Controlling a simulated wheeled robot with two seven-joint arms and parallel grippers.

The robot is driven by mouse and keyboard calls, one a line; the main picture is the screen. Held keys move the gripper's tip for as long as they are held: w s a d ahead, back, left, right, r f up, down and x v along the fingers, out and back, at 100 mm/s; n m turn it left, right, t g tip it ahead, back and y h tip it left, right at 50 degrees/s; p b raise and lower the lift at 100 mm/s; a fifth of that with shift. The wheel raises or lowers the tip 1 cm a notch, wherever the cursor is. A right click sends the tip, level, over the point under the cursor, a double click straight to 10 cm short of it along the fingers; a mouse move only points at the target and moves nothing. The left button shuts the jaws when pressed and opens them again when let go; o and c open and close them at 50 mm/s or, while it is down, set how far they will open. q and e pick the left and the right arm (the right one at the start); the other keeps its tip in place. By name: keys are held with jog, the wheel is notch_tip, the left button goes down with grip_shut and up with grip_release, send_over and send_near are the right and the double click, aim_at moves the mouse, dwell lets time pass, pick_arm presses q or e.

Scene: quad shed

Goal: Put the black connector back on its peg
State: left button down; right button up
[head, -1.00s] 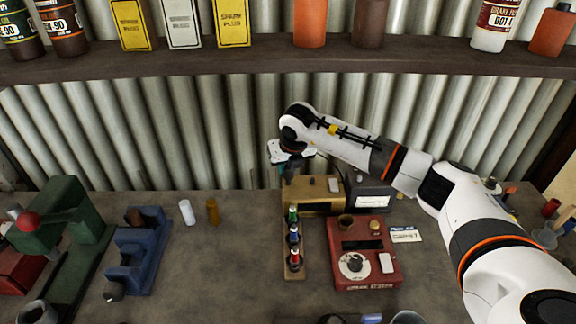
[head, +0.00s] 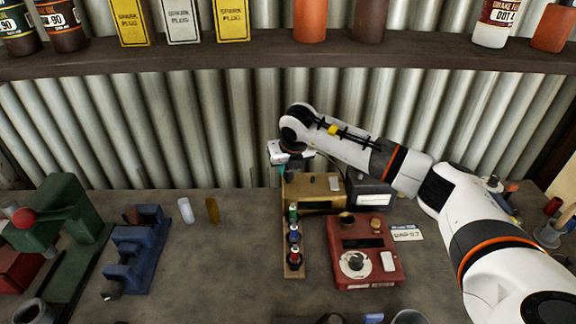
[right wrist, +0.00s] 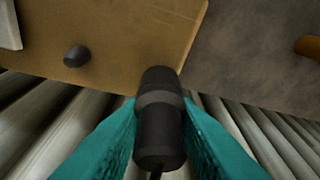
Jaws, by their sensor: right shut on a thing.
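The black connector (right wrist: 160,118) is held between the teal fingers of my right gripper (right wrist: 158,125) in the right wrist view. A cable leaves its lower end. Its upper end overlaps the edge of a tan-brass box (right wrist: 125,40) in that view; I cannot tell if they touch. A short dark peg-like stub (right wrist: 77,56) stands out from the box, apart from the connector. In the head view my right gripper (head: 283,168) is at the back left corner of the brass box (head: 314,188), and the connector cannot be made out. My left gripper is not in view.
A grey box (head: 371,192) stands right of the brass box. A wooden strip with small colored bottles (head: 294,236) and a red device (head: 364,255) stand in front. Corrugated wall is close behind the gripper.

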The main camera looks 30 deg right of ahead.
jog(key=shift+f+b, duration=0.7)
dwell(0.6)
dwell(0.4)
jog(key=o, duration=1.4)
jog(key=shift+r, duration=0.1)
jog(key=shift+r+p, duration=1.75)
jog(key=shift+r, duration=1.7)
jog(key=shift+f, duration=0.15)
